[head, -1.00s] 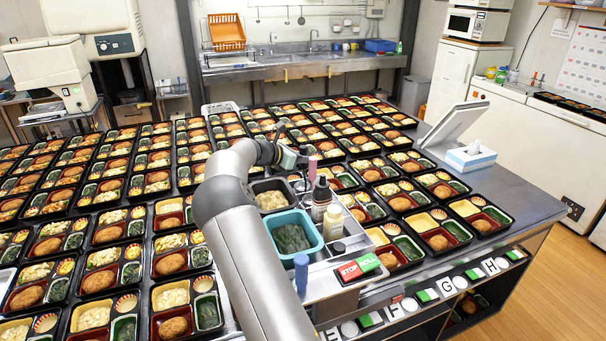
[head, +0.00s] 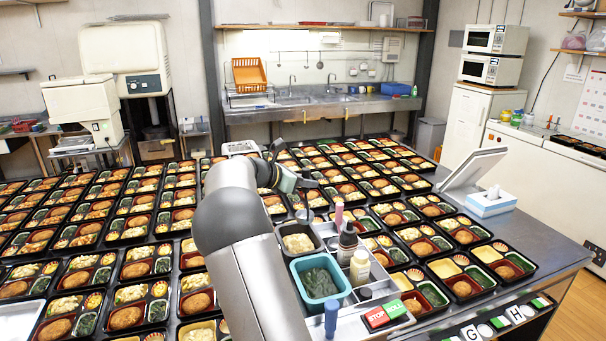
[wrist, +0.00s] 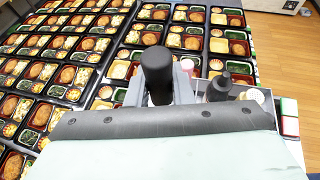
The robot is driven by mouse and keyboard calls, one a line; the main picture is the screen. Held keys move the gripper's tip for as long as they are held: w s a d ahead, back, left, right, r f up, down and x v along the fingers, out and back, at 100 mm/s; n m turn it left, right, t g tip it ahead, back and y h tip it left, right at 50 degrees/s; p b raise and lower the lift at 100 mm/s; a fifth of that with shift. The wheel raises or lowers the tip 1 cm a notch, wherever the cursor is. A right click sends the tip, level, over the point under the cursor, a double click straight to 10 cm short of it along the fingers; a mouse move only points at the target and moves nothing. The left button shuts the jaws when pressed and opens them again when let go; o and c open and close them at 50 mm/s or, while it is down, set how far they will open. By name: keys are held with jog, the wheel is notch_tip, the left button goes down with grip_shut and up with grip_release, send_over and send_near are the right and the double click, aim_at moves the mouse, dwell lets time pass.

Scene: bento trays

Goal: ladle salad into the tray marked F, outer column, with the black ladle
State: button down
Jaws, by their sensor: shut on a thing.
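My gripper (head: 288,183) is shut on the black ladle, above the packed trays and behind the tubs. The ladle's black handle (wrist: 157,72) stands up beyond the gripper body in the wrist view. A small grey round shape (head: 304,215), perhaps the ladle's bowl, hangs just behind the grey tub; whether it holds salad is unclear. The grey tub (head: 318,238) holds pale salad (head: 298,243). The teal tub (head: 297,296) in front of it holds dark greens. The F mark is not readable now; the G (head: 471,332) and H (head: 500,322) marks show on the table edge.
Bottles (head: 347,243) and a red-and-green STOP/ROLL panel (head: 384,314) stand right of the tubs. Filled black trays cover most of the table. A tilted screen (head: 474,168) and tissue box (head: 491,203) stand at the right; bare tabletop (head: 545,235) lies nearby.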

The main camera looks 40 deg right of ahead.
aim_at(303, 217)
jog(key=f+b, duration=0.2)
jog(key=f, duration=0.1)
jog(key=a+f+b, duration=0.1)
jog(key=f+b, duration=0.2)
jog(key=f, duration=0.1)
jog(key=a+f+b, duration=0.1)
jog(key=f+b, duration=0.1)
jog(key=f, duration=0.2)
jog(key=shift+s+f, duration=0.1)
jog(key=shift+s, duration=0.2)
dwell(1.2)
notch_tip(303, 217, up, 10)
jog(key=p, duration=0.8)
jog(key=shift+f, duration=0.1)
